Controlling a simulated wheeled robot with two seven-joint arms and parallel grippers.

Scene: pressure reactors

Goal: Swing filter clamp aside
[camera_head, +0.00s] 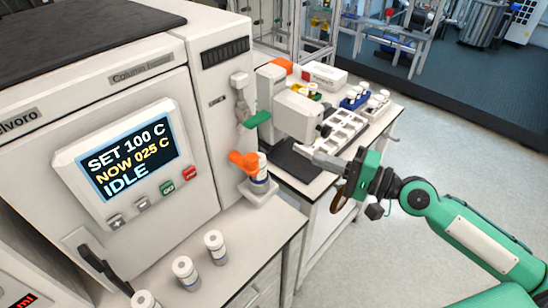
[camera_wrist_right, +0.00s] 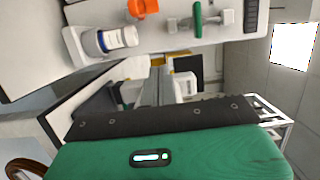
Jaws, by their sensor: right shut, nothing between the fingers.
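An orange clamp lever (camera_head: 244,161) sits against the top of a white bottle-shaped filter (camera_head: 259,172) on a small white bracket at the front of the big oven-like machine. In the right wrist view the orange lever (camera_wrist_right: 143,8) and the filter (camera_wrist_right: 112,40) show near the top edge. A green lever (camera_head: 257,119) is mounted above them; it also shows in the wrist view (camera_wrist_right: 198,18). My right gripper (camera_head: 318,157) is shut and empty, to the right of the filter and apart from it, over the side bench. My left gripper is not in view.
The machine's display panel (camera_head: 122,160) reads "SET 100 C, NOW 025 C, IDLE". Several capped vials (camera_head: 215,246) stand on the front bench. The side bench holds a white instrument (camera_head: 296,115), a white tray (camera_head: 340,133) and a blue vial rack (camera_head: 355,98). Open floor lies to the right.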

